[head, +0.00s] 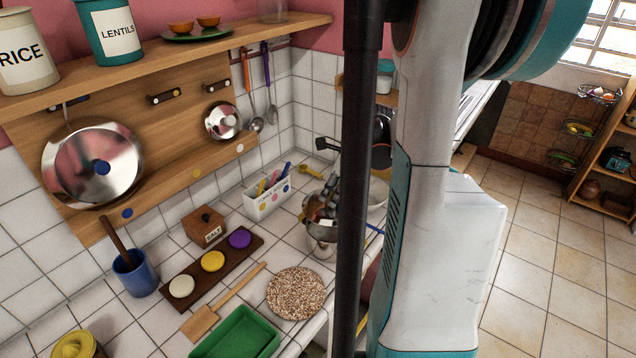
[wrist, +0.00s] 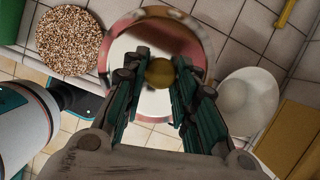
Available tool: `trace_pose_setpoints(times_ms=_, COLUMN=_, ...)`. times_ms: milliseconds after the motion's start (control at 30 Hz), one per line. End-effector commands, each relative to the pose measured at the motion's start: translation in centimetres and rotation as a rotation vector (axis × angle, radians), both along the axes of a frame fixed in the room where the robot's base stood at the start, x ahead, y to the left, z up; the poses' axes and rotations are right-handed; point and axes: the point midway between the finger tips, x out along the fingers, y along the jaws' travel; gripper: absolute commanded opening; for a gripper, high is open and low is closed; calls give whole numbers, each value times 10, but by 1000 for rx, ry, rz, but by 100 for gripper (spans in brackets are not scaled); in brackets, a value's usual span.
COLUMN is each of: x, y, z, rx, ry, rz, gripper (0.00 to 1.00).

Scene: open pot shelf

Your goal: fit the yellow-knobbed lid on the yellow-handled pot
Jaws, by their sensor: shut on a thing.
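My gripper (head: 327,205) is over the counter, right of centre in the head view and partly behind my own arm. In the wrist view my gripper (wrist: 161,85) has its fingers on both sides of the round yellow knob (wrist: 160,72), shut on it. The shiny steel lid (wrist: 135,50) spreads out below the knob and reflects its surroundings. In the head view a steel pot (head: 322,248) shows directly under the gripper, with a small yellow bit at its left. Its handle is mostly hidden. I cannot tell whether the lid touches the pot's rim.
A speckled round mat (head: 295,292) lies left of the gripper, also in the wrist view (wrist: 69,41). A white bowl (wrist: 250,100) stands close on the right. A utensil box (head: 268,198) stands behind. A blue-knobbed lid (head: 95,165) hangs on the rack. A green tray (head: 238,334) is in front.

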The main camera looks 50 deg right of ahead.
Motion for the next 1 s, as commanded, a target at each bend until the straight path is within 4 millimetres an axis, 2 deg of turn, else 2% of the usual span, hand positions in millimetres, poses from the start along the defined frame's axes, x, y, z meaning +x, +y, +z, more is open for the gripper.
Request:
trace_pose_setpoints(times_ms=367, x=-4, y=-2, z=-10, rx=-2, ry=11, rz=-4, gripper=0)
trace_pose_setpoints(times_ms=1000, x=-4, y=-1, z=-56, rx=-1, ry=10, rz=-4, gripper=0)
